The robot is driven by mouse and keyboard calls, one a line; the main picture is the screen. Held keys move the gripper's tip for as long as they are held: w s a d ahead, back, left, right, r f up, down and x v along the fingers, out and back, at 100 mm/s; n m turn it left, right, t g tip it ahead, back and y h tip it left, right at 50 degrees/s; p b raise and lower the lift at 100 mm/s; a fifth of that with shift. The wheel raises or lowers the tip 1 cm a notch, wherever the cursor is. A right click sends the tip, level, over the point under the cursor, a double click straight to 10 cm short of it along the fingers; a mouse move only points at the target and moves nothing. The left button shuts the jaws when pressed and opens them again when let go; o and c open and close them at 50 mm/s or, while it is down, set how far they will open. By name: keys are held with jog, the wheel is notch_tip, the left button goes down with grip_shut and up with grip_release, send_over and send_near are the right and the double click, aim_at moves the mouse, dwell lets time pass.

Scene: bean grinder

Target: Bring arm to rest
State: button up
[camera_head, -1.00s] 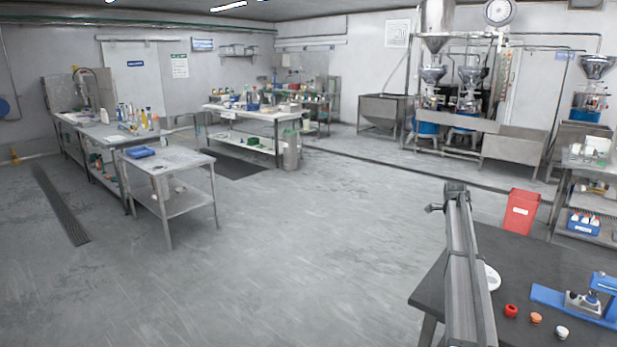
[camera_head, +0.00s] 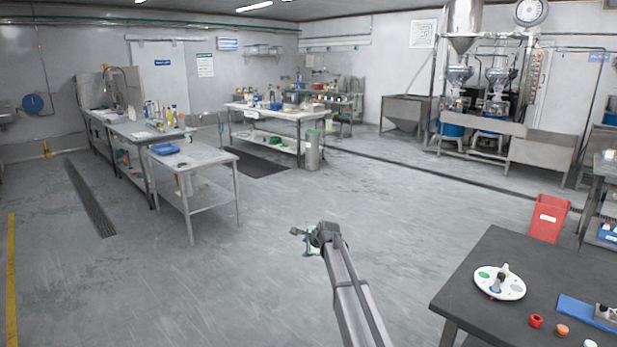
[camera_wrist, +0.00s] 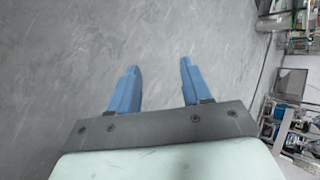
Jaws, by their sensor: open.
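My gripper shows in the wrist view (camera_wrist: 158,85) as two blue fingers held apart with nothing between them. In the head view my arm reaches up from the bottom edge over open floor, left of the dark table (camera_head: 478,262). The far end of the arm hides most of the gripper there, so its fingers cannot be made out in that view. The gripper is apart from the table and everything on it.
On the dark table are a white round plate (camera_head: 512,290) with coloured spots, a red piece (camera_head: 536,321), an orange piece (camera_head: 562,330) and a blue-based device (camera_head: 580,309). A red bin (camera_head: 548,217) stands behind. A steel table (camera_head: 205,178) stands left. The middle floor is clear.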

jog(key=s+a+f+n+y, duration=0.15)
jog(key=s+a, duration=0.35)
jog(key=a, duration=0.5)
jog(key=s+a+f+n+y, duration=0.15)
jog(key=s+a, duration=0.25)
jog(key=a, duration=0.5)
jog(key=s+f, duration=0.4)
jog(key=f, duration=0.2)
jog(key=s+d+f+n+g+h, duration=0.2)
jog(key=s+d+f+n+g, duration=0.15)
jog(key=s+d+f, duration=0.95)
jog(key=s+d+f+n+g+h, duration=0.2)
jog(key=s+d+f+n+g, duration=0.15)
jog(key=s+d+f, duration=0.9)
jog(key=s+d+f+n+g+h, duration=0.1)
jog(key=s+d+f+n+g, duration=0.1)
jog(key=s, duration=1)
jog(key=s+d+f+n+g+h, duration=0.1)
jog(key=s+d+f+n+g, duration=0.1)
jog(key=s, duration=1.1)
jog(key=s+d+f+n+g+h, duration=0.1)
jog(key=s+d+f+n+g, duration=0.2)
jog(key=s, duration=1)
jog(key=d+f, duration=0.3)
jog(key=d, duration=0.1)
jog(key=shift+g, duration=0.4)
